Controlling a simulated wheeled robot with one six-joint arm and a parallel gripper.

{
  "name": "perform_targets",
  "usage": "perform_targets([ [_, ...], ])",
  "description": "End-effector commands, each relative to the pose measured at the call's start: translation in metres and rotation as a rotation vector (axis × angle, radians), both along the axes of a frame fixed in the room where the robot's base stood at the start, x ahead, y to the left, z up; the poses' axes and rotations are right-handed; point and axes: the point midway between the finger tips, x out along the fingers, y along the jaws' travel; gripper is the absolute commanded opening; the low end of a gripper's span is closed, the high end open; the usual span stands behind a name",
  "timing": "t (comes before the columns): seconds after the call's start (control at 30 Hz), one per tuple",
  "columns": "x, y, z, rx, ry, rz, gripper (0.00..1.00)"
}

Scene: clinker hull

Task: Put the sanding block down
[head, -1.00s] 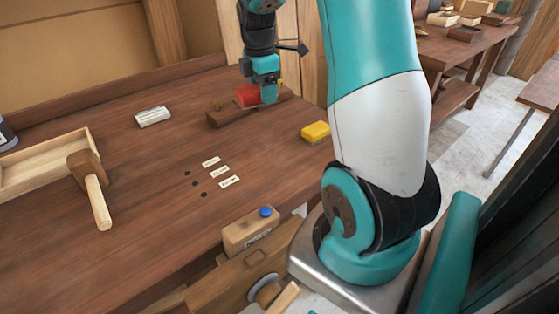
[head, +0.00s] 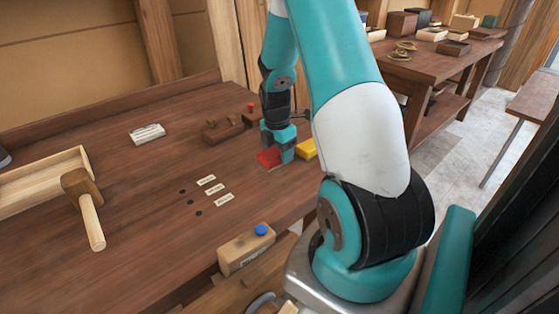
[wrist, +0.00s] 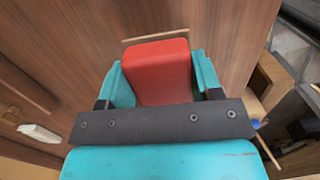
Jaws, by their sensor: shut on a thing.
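My gripper (head: 277,156) is shut on a red block, the sanding block (head: 268,158), low over the right part of the brown workbench (head: 150,205). In the wrist view the red block (wrist: 160,72) sits between the two teal fingers (wrist: 163,82), flat side up. I cannot tell whether its underside touches the bench top.
Three small labels (head: 214,190) beside dark holes lie to the left. A mallet (head: 86,208), a tray (head: 82,158) and a white block (head: 147,133) are farther left. A wooden block with a blue button (head: 246,250) is at the front edge.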

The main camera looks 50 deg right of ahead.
Motion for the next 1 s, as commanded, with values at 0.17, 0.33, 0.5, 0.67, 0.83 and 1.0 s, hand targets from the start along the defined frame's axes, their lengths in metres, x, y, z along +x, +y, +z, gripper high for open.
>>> perform_targets([
  [0.17, -0.001, 0.001, -0.019, 0.003, 0.002, 0.000, 0.25],
  [0.33, 0.000, 0.000, -0.040, 0.001, 0.001, -0.001, 0.25],
  [0.5, 0.000, 0.000, -0.042, 0.000, -0.002, -0.001, 0.25],
  [0.67, 0.000, 0.000, -0.044, 0.000, -0.001, -0.001, 0.25],
  [0.83, 0.000, 0.000, -0.045, 0.000, -0.001, -0.001, 0.82],
  [1.0, 0.000, 0.000, -0.045, 0.000, 0.000, -0.001, 0.84],
])
